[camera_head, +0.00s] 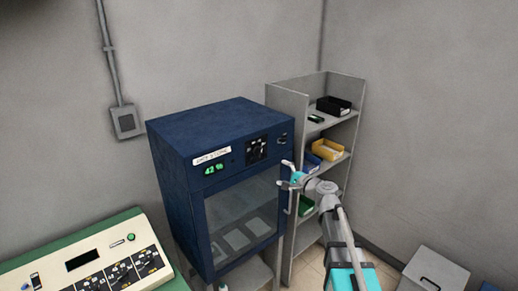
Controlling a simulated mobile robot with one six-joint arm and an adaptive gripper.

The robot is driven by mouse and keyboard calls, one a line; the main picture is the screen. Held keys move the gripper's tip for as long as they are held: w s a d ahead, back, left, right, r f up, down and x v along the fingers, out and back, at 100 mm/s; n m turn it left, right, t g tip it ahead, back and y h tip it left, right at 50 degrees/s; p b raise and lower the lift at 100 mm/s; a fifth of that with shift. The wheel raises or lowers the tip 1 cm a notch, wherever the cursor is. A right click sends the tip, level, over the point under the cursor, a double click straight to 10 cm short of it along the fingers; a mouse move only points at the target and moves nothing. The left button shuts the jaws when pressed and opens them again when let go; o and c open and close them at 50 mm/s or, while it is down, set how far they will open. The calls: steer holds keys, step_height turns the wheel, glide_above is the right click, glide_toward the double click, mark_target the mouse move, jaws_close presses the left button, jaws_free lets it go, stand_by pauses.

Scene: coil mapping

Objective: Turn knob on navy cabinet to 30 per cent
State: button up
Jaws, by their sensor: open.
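The navy cabinet (168,160) stands in the middle of the view, with a glass door (240,215) on its front. A green display (213,169) on its upper front seems to read 42 %, below a white label (211,155). A dark control panel (257,149) with white marks sits to the right of the display. It may carry the knob, but the knob's shape and pointer are too small to make out. A small dark fitting (283,138) is further right. My gripper (284,174) is open and empty, seen in front of the cabinet's right edge, below the panel's height.
A grey shelf (289,103) with black, yellow, blue and green bins stands right of the cabinet, behind my arm. A green-edged console (60,252) is at the lower left. A grey box (437,270) is at the lower right. A wall box (126,121) hangs at the left.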

mark_target(260, 153)
steer(key=shift+w+d+r+m+t, duration=0.25)
steer(key=shift+w+r+m+t, duration=0.15)
steer(key=shift+w+r+m, duration=0.3)
steer(key=shift+a+r, duration=0.1)
steer(key=x, duration=1.3)
steer(key=shift+w+a, duration=0.2)
steer(key=c, duration=1.2)
